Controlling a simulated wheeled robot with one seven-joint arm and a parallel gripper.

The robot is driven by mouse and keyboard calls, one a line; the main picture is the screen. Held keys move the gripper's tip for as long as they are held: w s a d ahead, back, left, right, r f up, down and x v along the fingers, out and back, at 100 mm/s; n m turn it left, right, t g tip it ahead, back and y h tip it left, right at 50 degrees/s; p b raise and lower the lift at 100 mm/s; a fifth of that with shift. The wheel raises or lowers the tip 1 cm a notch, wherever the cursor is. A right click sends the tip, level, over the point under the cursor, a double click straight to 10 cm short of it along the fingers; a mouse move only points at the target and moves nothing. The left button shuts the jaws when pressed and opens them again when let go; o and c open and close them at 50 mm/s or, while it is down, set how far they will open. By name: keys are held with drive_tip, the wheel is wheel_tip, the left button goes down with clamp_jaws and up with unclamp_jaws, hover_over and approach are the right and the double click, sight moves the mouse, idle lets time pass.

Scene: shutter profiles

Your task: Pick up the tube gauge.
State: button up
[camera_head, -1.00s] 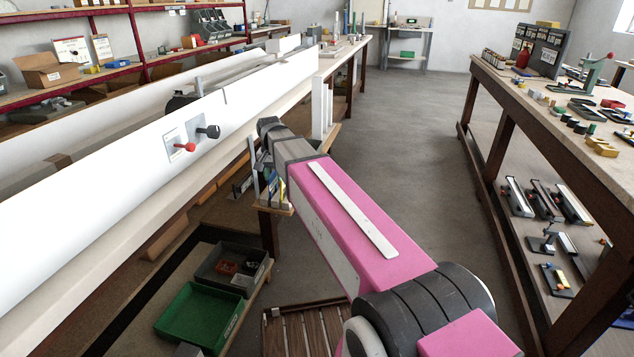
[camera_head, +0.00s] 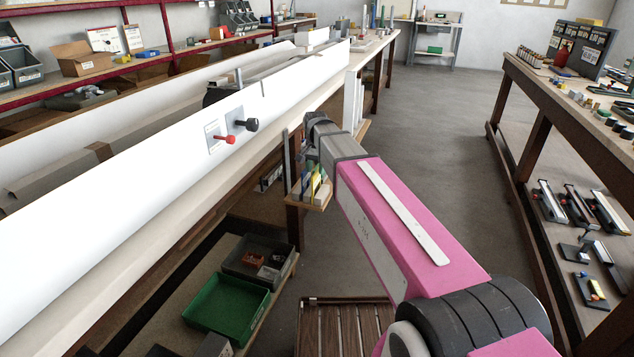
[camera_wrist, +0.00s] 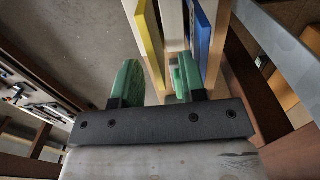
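My gripper (camera_wrist: 157,82) shows in the wrist view with two green fingers apart and nothing visibly clamped between them. Just beyond the fingertips is a small wooden rack (camera_wrist: 172,12) holding upright flat pieces, a yellow one (camera_wrist: 150,42) and a blue one (camera_wrist: 199,35). The right finger overlaps the rack in the picture; contact cannot be told. In the head view the wooden rack (camera_head: 317,204) sits beside the long bench, below the end of my arm, which hides the gripper's fingers. I cannot tell which piece is the tube gauge.
A long white machine (camera_head: 130,165) with red and black knobs runs along the left. A green bin (camera_head: 228,306) and a grey bin (camera_head: 258,262) stand low beneath it. A workbench (camera_head: 560,105) with tools stands at right. The floor aisle between is clear.

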sight(317, 184)
wheel_tip(317, 184, down, 5)
drive_tip(key=shift+s+d+r, duration=0.1)
drive_tip(key=shift+d, duration=0.05)
clamp_jaws()
idle(0.4)
